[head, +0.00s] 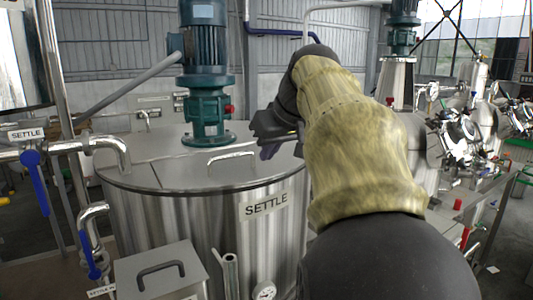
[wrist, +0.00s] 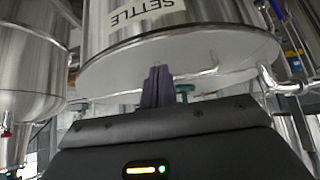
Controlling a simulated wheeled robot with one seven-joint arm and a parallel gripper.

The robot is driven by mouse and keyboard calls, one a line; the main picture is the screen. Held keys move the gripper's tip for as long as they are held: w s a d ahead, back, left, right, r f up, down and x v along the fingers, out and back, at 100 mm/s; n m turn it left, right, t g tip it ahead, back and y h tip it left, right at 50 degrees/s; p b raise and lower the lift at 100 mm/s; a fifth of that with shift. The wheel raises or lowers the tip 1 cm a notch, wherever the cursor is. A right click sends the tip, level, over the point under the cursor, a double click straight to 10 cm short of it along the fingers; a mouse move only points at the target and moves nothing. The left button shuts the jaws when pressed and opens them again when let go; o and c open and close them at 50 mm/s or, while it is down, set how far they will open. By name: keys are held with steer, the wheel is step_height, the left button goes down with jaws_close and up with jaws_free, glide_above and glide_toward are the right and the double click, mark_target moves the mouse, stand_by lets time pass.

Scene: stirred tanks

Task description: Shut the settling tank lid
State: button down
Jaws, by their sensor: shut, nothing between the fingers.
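The settling tank (head: 205,225) is a steel drum with a SETTLE label (head: 265,204); it also shows upside down in the wrist view (wrist: 195,38). Its lid (head: 185,175) is a flat plate with seams, and its front section appears to lie level with the rim. A bent-bar handle (head: 232,158) stands on that section; it also seems to show in the wrist view (wrist: 205,73). My gripper (head: 268,150) is at the right side of the lid, right of the handle. Its dark fingers (wrist: 157,85) are together and empty. My arm hides the tank's right edge.
A green motor (head: 205,75) with its gearbox rises from the lid behind the handle. Pipes with blue valve levers (head: 36,180) stand at the left. A steel box with a black handle (head: 160,270) is in front. More tanks and fittings (head: 475,125) crowd the right.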

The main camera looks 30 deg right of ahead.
steer(key=s+v, duration=0.1)
steer(key=v, duration=0.7)
steer(key=shift+a+f, duration=0.1)
steer(key=shift+f, duration=0.05)
stand_by(0.3)
